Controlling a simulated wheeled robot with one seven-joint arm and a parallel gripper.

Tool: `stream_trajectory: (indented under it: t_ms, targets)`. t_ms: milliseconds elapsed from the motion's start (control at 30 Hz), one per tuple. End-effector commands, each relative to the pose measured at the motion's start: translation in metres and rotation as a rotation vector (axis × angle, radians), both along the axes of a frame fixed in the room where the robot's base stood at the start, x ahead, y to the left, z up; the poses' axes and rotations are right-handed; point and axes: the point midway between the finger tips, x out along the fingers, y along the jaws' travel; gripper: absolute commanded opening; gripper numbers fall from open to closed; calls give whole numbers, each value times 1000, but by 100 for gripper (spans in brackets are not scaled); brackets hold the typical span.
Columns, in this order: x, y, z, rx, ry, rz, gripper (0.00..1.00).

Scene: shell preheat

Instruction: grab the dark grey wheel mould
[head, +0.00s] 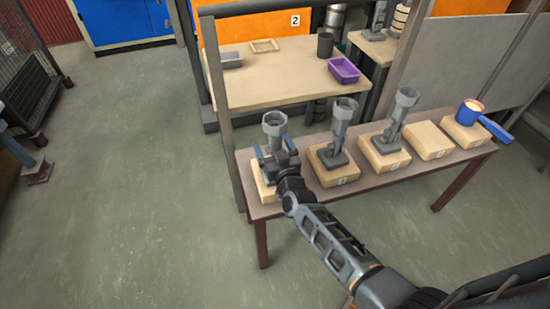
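A grey mould (275,126) with a wide cup-like top stands upright on the leftmost wooden block. My gripper (272,150) is at its lower part, with blue-grey fingers spread to either side. The gripper and wrist hide the mould's lower body, so I cannot tell whether the fingers touch it. Two more grey moulds stand on the blocks to the right, one (342,130) on the second block and one (400,115) leaning right on the third. All look similarly grey; I cannot tell by shape which is the wheel mould.
The moulds' bench (400,178) also carries an empty wooden block (430,140) and a blue ladle (475,110) with glowing contents. Behind is a table (270,85) with a purple tray (343,70), grey tray (231,60) and dark cup (325,45).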

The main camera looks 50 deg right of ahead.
Motion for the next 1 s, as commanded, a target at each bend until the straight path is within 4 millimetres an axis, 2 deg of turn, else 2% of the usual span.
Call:
stream_trajectory:
  t_ms: [67,800,1000]
  targets:
    - [0,0,0,0,0,0,88]
    - [0,0,0,0,0,0,18]
    - [0,0,2,-2,-3,0,17]
